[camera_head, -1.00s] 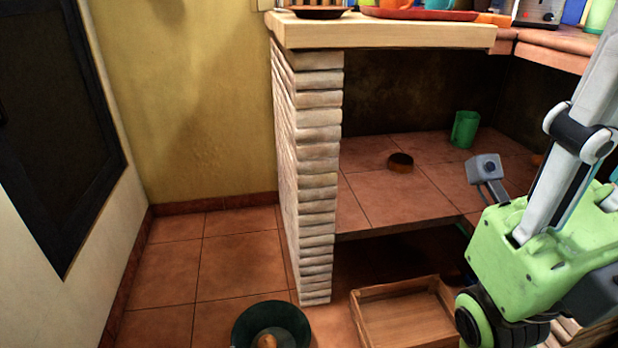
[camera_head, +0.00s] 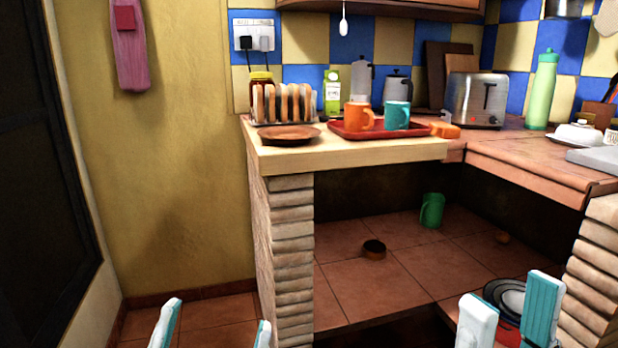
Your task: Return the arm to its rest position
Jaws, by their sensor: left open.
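My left gripper (camera_head: 217,318) shows at the bottom left as two separated white and teal fingertips. It is open, with only floor and wall visible between them. My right gripper (camera_head: 511,292) shows at the bottom right. Its two fingertips are apart. Plates (camera_head: 508,296) and a red item (camera_head: 507,332) appear between and behind them on the lower shelf; whether the fingers touch these I cannot tell. The rest of both arms is out of view.
A brick counter (camera_head: 350,153) carries a red tray (camera_head: 348,131) with orange and teal mugs, a toast rack and a brown plate (camera_head: 289,136). A toaster (camera_head: 475,99) stands behind. A green mug (camera_head: 432,211) and a small brown bowl (camera_head: 374,249) sit on the shelf below.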

